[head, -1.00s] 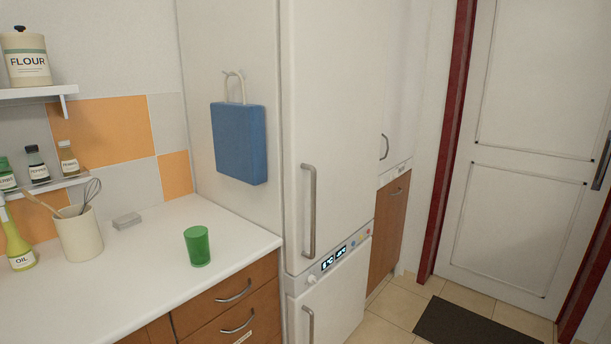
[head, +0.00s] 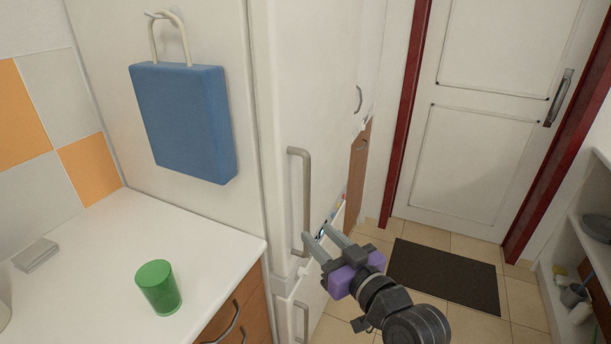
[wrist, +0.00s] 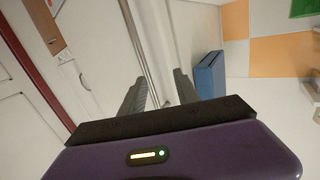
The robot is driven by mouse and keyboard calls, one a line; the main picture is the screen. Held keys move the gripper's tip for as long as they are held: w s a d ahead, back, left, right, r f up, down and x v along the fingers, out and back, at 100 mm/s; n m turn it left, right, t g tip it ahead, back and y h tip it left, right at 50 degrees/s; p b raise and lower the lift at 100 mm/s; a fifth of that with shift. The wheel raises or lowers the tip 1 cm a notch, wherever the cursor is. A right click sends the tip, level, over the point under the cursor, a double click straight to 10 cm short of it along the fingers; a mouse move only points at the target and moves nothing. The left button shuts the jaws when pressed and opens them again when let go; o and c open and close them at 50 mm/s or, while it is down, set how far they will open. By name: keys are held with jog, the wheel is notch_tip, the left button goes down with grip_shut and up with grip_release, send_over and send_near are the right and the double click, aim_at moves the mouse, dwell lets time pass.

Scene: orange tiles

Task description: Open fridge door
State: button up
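The white fridge door (head: 280,100) is shut, above a lower freezer door (head: 308,285). Its long grey vertical handle (head: 305,190) is on the front face. My gripper (head: 318,236), grey fingers on a purple body, is open beside the lower end of the handle. In the wrist view, the two fingers of my gripper (wrist: 160,90) are apart, and a long pale bar, which looks like the handle (wrist: 143,45), runs toward the gap between them. I cannot tell whether a finger touches the handle.
A blue bag (head: 185,120) hangs on the fridge's side. A green cup (head: 158,287) stands on the white counter (head: 90,255) to the left. A dark mat (head: 445,275) lies before the white room door (head: 470,150). Shelves (head: 590,250) are at right.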

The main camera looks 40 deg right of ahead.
send_near(309, 178)
jog(key=w, duration=0.3)
jog(key=shift+n+t, duration=0.3)
jog(key=shift+t, duration=0.1)
jog(key=shift+d+f+p+x, duration=0.15)
jog(key=shift+p+x, duration=0.2)
jog(key=shift+x, duration=1)
jog(key=shift+d+f+p+x, duration=0.1)
jog(key=shift+p+x, duration=0.3)
jog(key=shift+x, duration=0.9)
jog(key=shift+d+f+p+x, duration=0.15)
jog(key=shift+p+x, duration=0.2)
jog(key=shift+x, duration=1)
jog(key=shift+s+r, duration=0.1)
jog(key=shift+s, duration=0.05)
grip_shut()
